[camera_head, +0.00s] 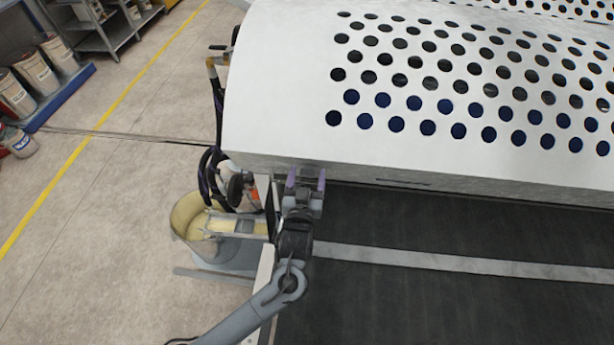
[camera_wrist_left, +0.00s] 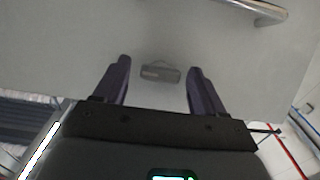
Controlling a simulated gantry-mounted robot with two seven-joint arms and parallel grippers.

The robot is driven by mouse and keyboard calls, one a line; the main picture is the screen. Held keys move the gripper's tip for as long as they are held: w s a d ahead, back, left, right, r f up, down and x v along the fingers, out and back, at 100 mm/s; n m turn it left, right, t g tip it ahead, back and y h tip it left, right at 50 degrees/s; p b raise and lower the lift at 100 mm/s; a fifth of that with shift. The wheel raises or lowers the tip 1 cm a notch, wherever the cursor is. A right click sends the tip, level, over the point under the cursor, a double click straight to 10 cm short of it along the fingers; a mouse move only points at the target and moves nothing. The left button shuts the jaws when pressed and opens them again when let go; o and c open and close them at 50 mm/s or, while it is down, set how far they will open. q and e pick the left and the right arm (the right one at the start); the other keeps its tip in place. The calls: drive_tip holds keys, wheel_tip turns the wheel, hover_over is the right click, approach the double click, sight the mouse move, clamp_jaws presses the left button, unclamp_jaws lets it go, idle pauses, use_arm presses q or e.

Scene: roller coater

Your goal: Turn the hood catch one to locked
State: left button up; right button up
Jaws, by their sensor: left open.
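The white hood (camera_head: 285,95) of the coater has many round holes and fills the upper right of the head view. My left gripper (camera_head: 306,179) is at the hood's lower front edge, near its left corner, with its purple fingers apart. In the left wrist view, a small dark oblong catch (camera_wrist_left: 161,73) lies crosswise on the hood's pale grey face. It shows between the two open fingers and beyond them; whether they touch it I cannot tell. In the head view the catch is hidden. My right gripper is out of sight.
A metal bar handle (camera_wrist_left: 262,12) is on the same face, at upper right in the left wrist view. A dark conveyor belt (camera_head: 450,305) runs below the hood. A bucket (camera_head: 187,218) and hoses stand left of the machine. Open floor (camera_head: 110,240) lies further left.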

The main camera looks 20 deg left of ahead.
use_arm(q)
drive_tip(key=shift+c, duration=0.4)
drive_tip(key=c, duration=1)
drive_tip(key=shift+a+f+n+t+h+b, duration=0.15)
drive_tip(key=shift+n+t+h+b, duration=0.6)
drive_tip(key=shift+n+h+b, duration=0.85)
drive_tip(key=shift+a+f+n+t+h+b, duration=0.1)
drive_tip(key=shift+n+t+h+b, duration=0.95)
drive_tip(key=shift+n, duration=1)
drive_tip(key=shift+a+f+n+t+h+b, duration=0.15)
drive_tip(key=shift+n+t+h+b, duration=0.25)
drive_tip(key=shift+n+h+b, duration=1.05)
drive_tip(key=shift+n+p, duration=0.35)
drive_tip(key=shift+n, duration=0.25)
